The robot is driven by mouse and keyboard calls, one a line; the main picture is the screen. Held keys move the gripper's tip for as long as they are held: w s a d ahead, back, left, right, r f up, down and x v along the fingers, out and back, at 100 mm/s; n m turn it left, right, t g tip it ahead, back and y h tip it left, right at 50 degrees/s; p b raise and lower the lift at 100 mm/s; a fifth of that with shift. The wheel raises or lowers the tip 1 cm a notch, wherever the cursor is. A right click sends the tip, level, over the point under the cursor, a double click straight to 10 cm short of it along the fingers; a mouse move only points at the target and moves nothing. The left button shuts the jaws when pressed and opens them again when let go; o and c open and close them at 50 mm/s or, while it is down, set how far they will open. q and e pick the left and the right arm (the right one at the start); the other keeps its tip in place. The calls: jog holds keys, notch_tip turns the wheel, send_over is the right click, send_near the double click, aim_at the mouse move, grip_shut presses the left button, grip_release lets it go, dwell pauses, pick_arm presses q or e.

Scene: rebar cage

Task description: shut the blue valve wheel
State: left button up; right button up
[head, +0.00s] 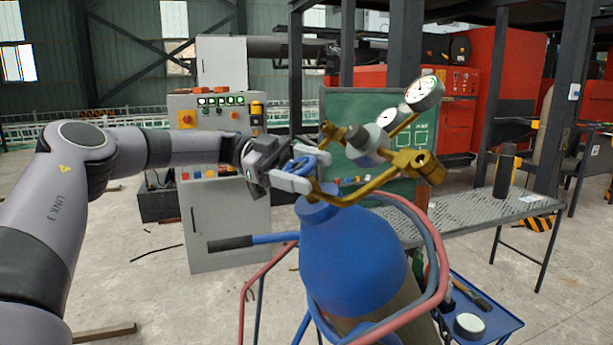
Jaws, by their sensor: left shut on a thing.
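The blue valve wheel (299,166) sits at the top left of the brass valve and regulator assembly (345,195), above the blue gas cylinder (350,255). My left gripper (308,173) reaches in from the left with its fingers around the wheel and is shut on it. The fingers hide part of the wheel. Two round gauges, one at the upper right (424,93) and one behind it (390,121), stand on the brass assembly. My right gripper is out of the picture.
Red and blue hoses (425,225) loop around the cylinder. A blue cart handle with a black grip (232,243) sticks out below my left arm. A grey control cabinet (225,225) stands behind. A metal table (480,212) is at the right, and a blue tray (497,318) is low down.

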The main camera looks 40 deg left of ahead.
pick_arm(q)
jog(key=m+g+p, duration=0.1)
jog(key=m+g, duration=0.1)
jog(key=shift+m+g+y+p, duration=0.3)
jog(key=shift+m+g+p, duration=0.1)
jog(key=shift+s+m+g+p, duration=0.15)
jog(key=shift+m+g+p, duration=0.35)
jog(key=shift+g, duration=0.1)
jog(key=shift+f+m+g+y+p, duration=0.1)
jog(key=shift+m+g+y+p, duration=0.3)
jog(key=shift+m+g, duration=0.1)
jog(key=shift+s, duration=0.1)
jog(key=o, duration=1)
jog(key=shift+o, duration=0.2)
